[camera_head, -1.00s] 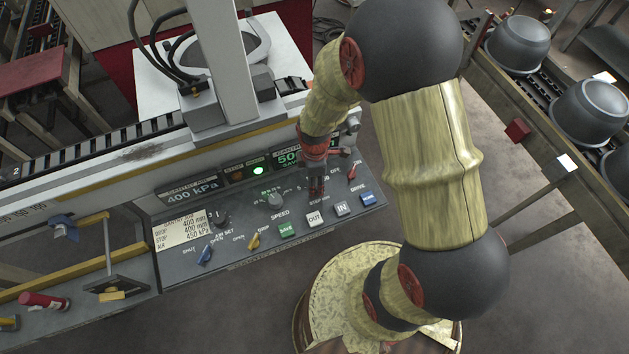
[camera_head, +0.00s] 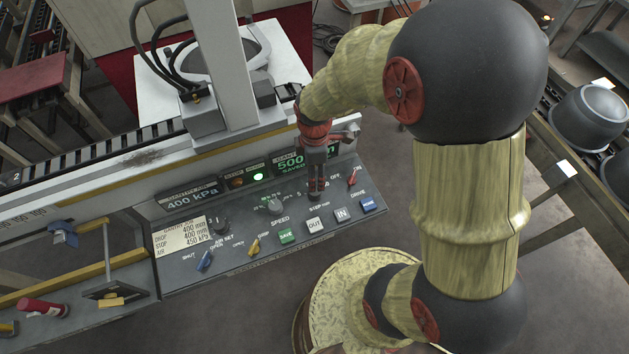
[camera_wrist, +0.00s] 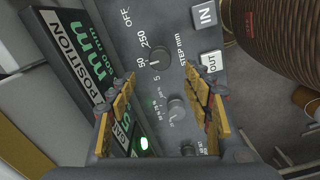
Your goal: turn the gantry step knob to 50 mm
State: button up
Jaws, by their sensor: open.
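The step knob (camera_wrist: 160,57) is a dark round knob on the grey control panel, in the wrist view. Labels 50, 250 and OFF stand around it, with "STEP mm" beside it. Its exact setting is too small to tell. My gripper (camera_wrist: 163,92) is open and empty, with yellow-padded fingers apart over the panel. The knob shows beyond the fingertips, roughly between them in the picture; I see no contact. In the head view my gripper (camera_head: 316,192) points down over the panel just above the "STEP mm" label and hides the knob.
A grey speed knob (camera_head: 275,206) sits left of my gripper. The OUT button (camera_head: 314,224), IN button (camera_head: 342,215) and green SAVE button (camera_head: 286,236) lie in front. A red toggle (camera_head: 353,177) stands to the right.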

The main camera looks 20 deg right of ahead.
jog(key=shift+r, duration=1.55)
jog(key=s+r+m+t+b, duration=0.2)
jog(key=s+r+m, duration=0.4)
jog(key=r, duration=0.3)
jog(key=s+a+r+m+t+b, duration=0.1)
jog(key=s+r+m+t+b, duration=0.2)
jog(key=s+r+m, duration=0.3)
notch_tip(320, 180, up, 3)
jog(key=m, duration=0.2)
jog(key=shift+s+m+t, duration=0.2)
jog(key=shift+m+t, duration=0.1)
jog(key=shift+a, duration=0.15)
dwell(0.6)
